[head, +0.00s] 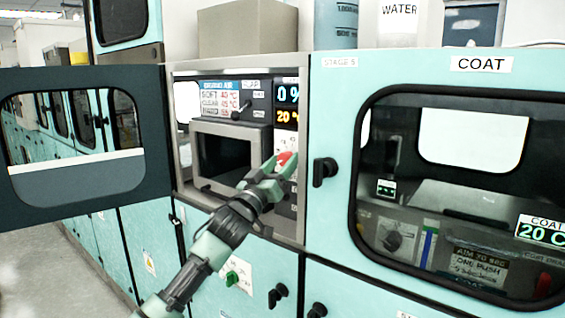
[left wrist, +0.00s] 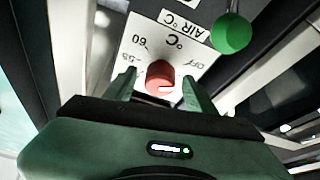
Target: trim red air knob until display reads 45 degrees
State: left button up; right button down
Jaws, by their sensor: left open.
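The red air knob (head: 285,158) sits on a white dial plate on the right side of the open drying bay. In the left wrist view the red knob (left wrist: 160,74) lies between my two fingers, and its plate reads AIR °C with OFF and 60 marks, upside down. My left gripper (head: 274,170) is open around the knob, with visible gaps at the fingers (left wrist: 158,80). The display (head: 288,115) above the knob shows an orange 20 °, partly cut off by the bay edge. My right gripper is not in view.
A green round knob (left wrist: 231,33) is near the dial plate. The open dark door (head: 80,190) stands at left. The COAT cabinet (head: 335,120) with its black latch (head: 325,171) is close on the right. A drying air chart (head: 222,98) hangs above the chamber.

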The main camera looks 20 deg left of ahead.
pick_arm(q)
grip_shut()
